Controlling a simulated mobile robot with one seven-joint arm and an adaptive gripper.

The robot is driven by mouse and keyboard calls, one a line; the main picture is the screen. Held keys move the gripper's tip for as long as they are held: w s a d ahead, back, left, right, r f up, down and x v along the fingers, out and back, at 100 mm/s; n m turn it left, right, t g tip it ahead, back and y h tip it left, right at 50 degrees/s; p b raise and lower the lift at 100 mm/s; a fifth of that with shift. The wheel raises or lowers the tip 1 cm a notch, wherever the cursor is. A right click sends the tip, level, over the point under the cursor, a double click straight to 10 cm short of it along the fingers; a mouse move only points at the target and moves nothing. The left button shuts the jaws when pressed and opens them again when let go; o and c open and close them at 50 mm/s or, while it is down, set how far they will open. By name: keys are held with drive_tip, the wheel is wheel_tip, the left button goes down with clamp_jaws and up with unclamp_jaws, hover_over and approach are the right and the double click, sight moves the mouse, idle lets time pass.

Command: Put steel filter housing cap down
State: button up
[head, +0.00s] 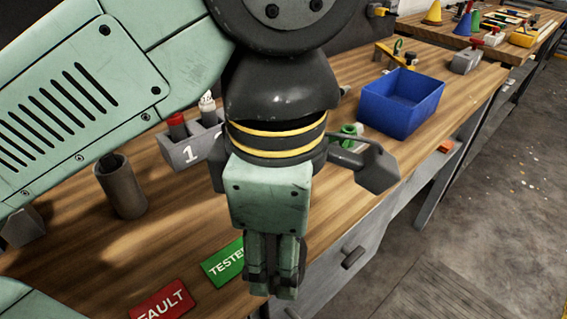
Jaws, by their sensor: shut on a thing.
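My gripper (272,286) points down near the front edge of the wooden bench, just right of the green TESTED plate (224,263). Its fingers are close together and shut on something. A dark rounded edge (303,256) shows just behind the fingers on the right. It may be the steel filter housing cap, but the fingers hide most of it. I cannot tell how high it is above the bench. A red FAULT plate (165,302) lies to the left of the green plate.
A grey holder marked 1 (189,153) and a dark cylindrical cup (121,188) stand at left. A blue bin (402,104) stands at back right. A drawer front with a handle (353,257) is below the bench edge. Bare wood lies left of the green plate.

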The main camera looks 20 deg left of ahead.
drive_tip(key=shift+w+a+r, duration=0.1)
drive_tip(key=shift+w+a, duration=0.05)
drive_tip(key=shift+w, duration=0.3)
drive_tip(key=w+a+p, duration=0.1)
drive_tip(key=w, duration=0.3)
drive_tip(key=w+a+f+p, duration=0.1)
drive_tip(key=w, duration=0.4)
drive_tip(key=w+a+p, duration=0.1)
drive_tip(key=w, duration=0.4)
drive_tip(key=shift+a+f+p, duration=0.15)
drive_tip(key=shift+a+p, duration=0.2)
drive_tip(key=shift+a, duration=0.05)
drive_tip(key=f, duration=0.1)
drive_tip(key=f+p, duration=0.1)
drive_tip(key=f, duration=0.1)
drive_tip(key=shift+w+a, duration=0.1)
drive_tip(key=shift+w, duration=0.2)
drive_tip(key=shift+f, duration=0.35)
drive_tip(key=shift+f+b, duration=0.3)
drive_tip(key=o, duration=1.4)
drive_tip(key=shift+r, duration=0.1)
wheel_tip(320, 180, up, 12)
drive_tip(key=shift+r, duration=0.2)
